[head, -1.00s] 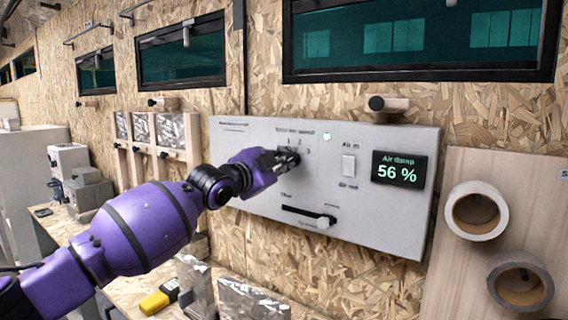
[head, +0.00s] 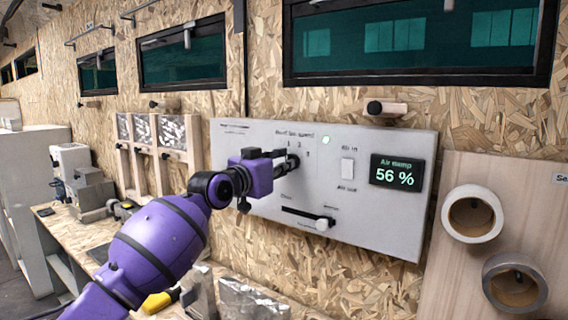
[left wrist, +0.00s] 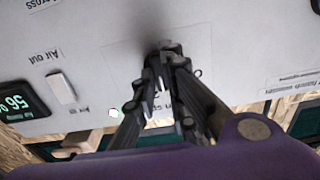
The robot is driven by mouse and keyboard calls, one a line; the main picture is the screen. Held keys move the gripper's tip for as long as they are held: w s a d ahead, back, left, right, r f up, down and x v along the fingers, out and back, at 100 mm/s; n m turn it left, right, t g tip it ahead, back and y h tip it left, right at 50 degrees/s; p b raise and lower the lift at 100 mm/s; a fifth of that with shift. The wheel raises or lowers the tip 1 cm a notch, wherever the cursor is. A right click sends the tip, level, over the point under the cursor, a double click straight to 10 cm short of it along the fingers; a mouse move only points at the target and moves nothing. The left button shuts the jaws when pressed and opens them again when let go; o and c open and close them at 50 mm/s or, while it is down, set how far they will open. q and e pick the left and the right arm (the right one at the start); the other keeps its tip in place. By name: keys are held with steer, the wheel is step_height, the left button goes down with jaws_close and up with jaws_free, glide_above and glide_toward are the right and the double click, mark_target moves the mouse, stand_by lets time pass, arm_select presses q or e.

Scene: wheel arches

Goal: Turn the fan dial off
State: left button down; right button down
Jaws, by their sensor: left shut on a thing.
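The fan dial (head: 295,161) is on the white wall panel (head: 385,222), under the fan speed label and beside its numbers. It is dark and mostly hidden by my left gripper (head: 284,161). The left gripper comes in from the left and is shut on the dial. In the left wrist view the fingers (left wrist: 163,75) converge at the panel face, and the dial's angle cannot be read. A small indicator light (head: 325,140) near the dial glows green. My right gripper is not in view.
Right of the dial are a white rocker switch (head: 347,171) and an air damper display (head: 396,175) reading 56 %. A slider (head: 322,223) sits below. Two round tubes (head: 472,214) stick out at the right. A cluttered bench (head: 62,228) runs along the left.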

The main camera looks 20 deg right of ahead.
arm_select(q)
steer(key=n+p, duration=0.3)
steer(key=n, duration=0.8)
steer(key=shift+n, duration=0.4)
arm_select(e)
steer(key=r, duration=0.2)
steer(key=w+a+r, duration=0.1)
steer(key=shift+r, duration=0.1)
arm_select(q)
steer(key=shift+f, duration=0.1)
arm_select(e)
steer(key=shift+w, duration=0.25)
arm_select(q)
steer(key=c, duration=1.8)
jaws_free()
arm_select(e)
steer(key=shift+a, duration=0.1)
arm_select(q)
steer(key=shift+a, duration=0.15)
